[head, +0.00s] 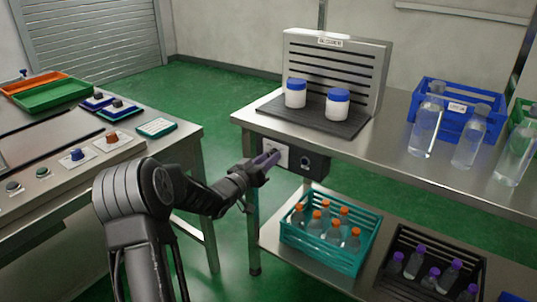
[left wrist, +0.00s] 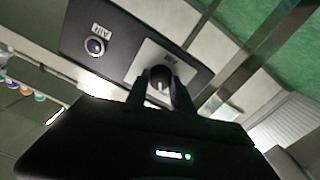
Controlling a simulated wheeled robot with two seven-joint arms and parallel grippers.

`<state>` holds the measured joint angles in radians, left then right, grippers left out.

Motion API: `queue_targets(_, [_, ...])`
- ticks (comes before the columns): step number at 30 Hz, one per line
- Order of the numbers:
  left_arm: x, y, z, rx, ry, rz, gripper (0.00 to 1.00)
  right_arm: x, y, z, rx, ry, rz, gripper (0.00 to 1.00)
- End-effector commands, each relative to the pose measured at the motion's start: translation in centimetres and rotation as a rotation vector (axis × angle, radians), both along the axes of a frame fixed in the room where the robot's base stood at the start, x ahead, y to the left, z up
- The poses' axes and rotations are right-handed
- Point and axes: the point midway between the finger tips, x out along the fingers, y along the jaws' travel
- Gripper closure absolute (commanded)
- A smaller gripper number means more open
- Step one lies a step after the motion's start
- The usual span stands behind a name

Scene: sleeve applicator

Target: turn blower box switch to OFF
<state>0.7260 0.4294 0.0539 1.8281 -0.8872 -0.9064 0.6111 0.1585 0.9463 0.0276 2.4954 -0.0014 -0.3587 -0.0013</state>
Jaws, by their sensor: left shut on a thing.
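The blower box (head: 318,168) is a dark box mounted under the front edge of the right-hand bench. It also shows in the left wrist view (left wrist: 85,22), tilted and with its lettering upside down. Its switch is a dark round knob (left wrist: 160,76) with a pale pointer mark, on a white plate (left wrist: 150,55). My left gripper (head: 266,161) is at this plate, its fingers on either side of the knob and shut on it; the fingers (left wrist: 160,92) hide part of it. My right gripper is out of view.
The steel bench (head: 395,155) carries two blue-lidded jars (head: 337,104), a blue crate (head: 455,108) and clear bottles. A teal crate (head: 320,255) of orange-capped bottles stands on the lower shelf. A control table (head: 170,145) is at left; green floor lies between.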

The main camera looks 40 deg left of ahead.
Motion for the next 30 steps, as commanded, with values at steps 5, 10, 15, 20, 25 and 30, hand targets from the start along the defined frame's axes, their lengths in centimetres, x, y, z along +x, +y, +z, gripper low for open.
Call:
queue_targets(5, [0.0,0.0,0.0,-0.124,0.0,0.0,1.0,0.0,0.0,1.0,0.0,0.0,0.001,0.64])
queue_targets(10, [0.0,0.0,0.0,-0.2,-0.001,0.0,1.0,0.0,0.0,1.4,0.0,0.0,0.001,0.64])
queue_targets(15, [0.0,0.0,-0.1,-0.236,-0.002,-0.001,1.0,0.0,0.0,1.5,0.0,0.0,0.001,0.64])
queue_targets(20, [0.0,0.0,-0.1,-0.245,-0.003,-0.001,1.0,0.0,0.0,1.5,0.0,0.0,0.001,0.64])
queue_targets(25, [0.0,0.0,-0.1,-0.244,-0.003,0.0,1.0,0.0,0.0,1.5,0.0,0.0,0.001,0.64])
queue_targets(30, [0.0,0.0,-0.1,-0.244,-0.003,0.0,0.64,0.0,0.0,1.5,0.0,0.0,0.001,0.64])
